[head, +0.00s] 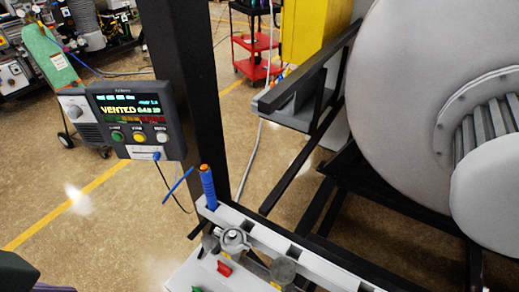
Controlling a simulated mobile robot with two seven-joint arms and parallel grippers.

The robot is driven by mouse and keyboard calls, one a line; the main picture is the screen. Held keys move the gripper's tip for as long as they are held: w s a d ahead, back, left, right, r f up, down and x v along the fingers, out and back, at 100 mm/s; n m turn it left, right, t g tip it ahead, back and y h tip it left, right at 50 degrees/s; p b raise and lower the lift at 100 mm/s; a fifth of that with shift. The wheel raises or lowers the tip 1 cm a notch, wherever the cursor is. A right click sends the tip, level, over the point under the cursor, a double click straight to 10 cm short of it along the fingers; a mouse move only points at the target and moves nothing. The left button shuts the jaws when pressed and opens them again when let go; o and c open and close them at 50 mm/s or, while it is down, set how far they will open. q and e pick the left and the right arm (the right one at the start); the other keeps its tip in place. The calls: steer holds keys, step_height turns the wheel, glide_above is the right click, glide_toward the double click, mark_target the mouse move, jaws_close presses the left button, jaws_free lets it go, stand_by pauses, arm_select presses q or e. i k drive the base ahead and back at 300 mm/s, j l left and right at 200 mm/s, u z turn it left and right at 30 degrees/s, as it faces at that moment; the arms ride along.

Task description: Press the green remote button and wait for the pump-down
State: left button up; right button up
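A control panel (137,121) hangs on the dark upright post (187,80) at the left. Its lit screen (130,108) reads "VENTED" in yellow, with smaller text too fine to read. Below the screen, a green button (116,136) sits at the left of the row. A yellow button (139,137) is in the middle and a white one (161,136) at the right. Nothing touches the buttons. Neither of my grippers can be made out in the head view.
A large grey furnace body (400,90) fills the right on a black frame. A light grey rack (255,228) at the bottom holds a blue handle (208,188) and metal fittings. A red cart (256,45) and yellow cabinet (308,30) stand behind.

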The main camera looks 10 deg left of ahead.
mark_target(118, 137)
steer(key=u, duration=1.35)
steer(key=k, duration=0.1)
